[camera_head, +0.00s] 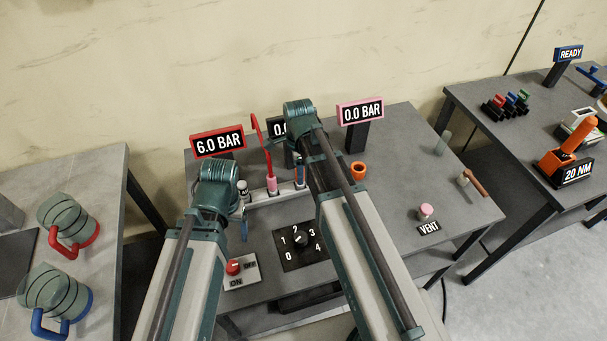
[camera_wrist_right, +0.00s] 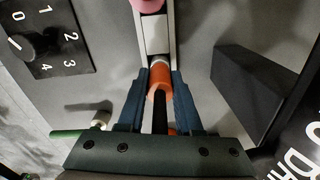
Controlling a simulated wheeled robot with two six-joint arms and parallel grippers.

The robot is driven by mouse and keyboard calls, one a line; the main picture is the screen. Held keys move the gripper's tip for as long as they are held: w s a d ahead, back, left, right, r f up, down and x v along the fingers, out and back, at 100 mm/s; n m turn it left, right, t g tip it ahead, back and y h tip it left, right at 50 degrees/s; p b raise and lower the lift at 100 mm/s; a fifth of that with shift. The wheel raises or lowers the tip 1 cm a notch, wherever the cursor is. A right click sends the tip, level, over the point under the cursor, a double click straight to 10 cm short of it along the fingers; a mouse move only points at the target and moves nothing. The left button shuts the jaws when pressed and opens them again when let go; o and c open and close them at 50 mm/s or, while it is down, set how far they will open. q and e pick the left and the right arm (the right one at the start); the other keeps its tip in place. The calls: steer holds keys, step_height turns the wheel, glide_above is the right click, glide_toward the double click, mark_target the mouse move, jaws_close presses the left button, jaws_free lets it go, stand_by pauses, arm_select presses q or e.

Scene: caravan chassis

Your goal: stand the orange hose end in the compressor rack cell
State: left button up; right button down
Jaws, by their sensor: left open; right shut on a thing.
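My right gripper (camera_wrist_right: 158,92) is shut on the orange hose end (camera_wrist_right: 158,78) in the right wrist view. A pale collar shows at its far end and a dark hose between the fingers. The held end lies at the compressor rack (camera_wrist_right: 144,48), in line with its cells; I cannot tell how deep it is in a cell. In the head view my right arm hides most of this. A pink hose end (camera_head: 272,184) stands in the rack to the left. My left gripper (camera_head: 243,210) is open by the rack's left end, partly hidden by its wrist.
The dial (camera_head: 302,239) and red ON/OFF switch (camera_head: 234,267) lie in front of the rack. Pressure displays (camera_head: 217,143) stand behind it. A green hose (camera_wrist_right: 70,133) lies nearby.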

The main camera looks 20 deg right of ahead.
arm_select(q)
steer(key=shift+a, duration=0.1)
arm_select(e)
steer(key=shift+a+r, duration=0.1)
arm_select(q)
steer(key=shift+f, duration=0.2)
arm_select(e)
steer(key=shift+f, duration=0.25)
arm_select(q)
steer(key=shift+r, duration=0.1)
arm_select(e)
steer(key=c, duration=0.6)
jaws_free()
steer(key=shift+r, duration=0.1)
arm_select(q)
steer(key=shift+r, duration=0.2)
arm_select(e)
steer(key=shift+r, duration=0.15)
